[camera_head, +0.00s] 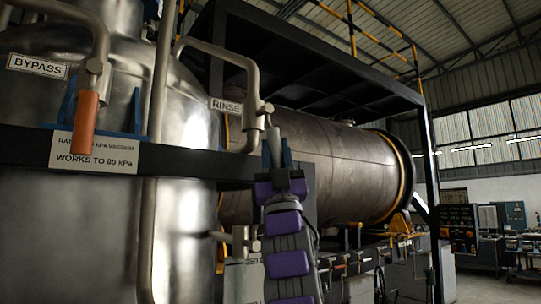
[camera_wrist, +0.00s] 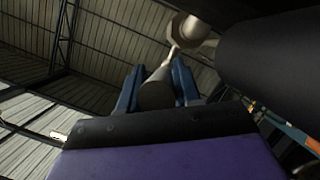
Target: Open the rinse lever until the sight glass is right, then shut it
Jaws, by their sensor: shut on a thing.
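The rinse lever (camera_head: 274,143) is a grey handle hanging from the valve beside the RINSE label (camera_head: 226,106) in the head view. My gripper (camera_head: 278,157) reaches up from below with its blue fingers closed around the lever's lower part. In the wrist view, the lever's round end (camera_wrist: 157,95) sits between the two blue fingers of my gripper (camera_wrist: 157,86). The lever points roughly downward in the head view. I cannot make out a sight glass in either view.
The BYPASS label (camera_head: 37,66) and an orange-handled lever (camera_head: 84,123) are at the left on the steel vessel (camera_head: 190,110). A dark rail (camera_head: 200,163) crosses behind my gripper. A large horizontal drum (camera_head: 335,170) lies behind. Open floor (camera_head: 485,285) shows at the lower right.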

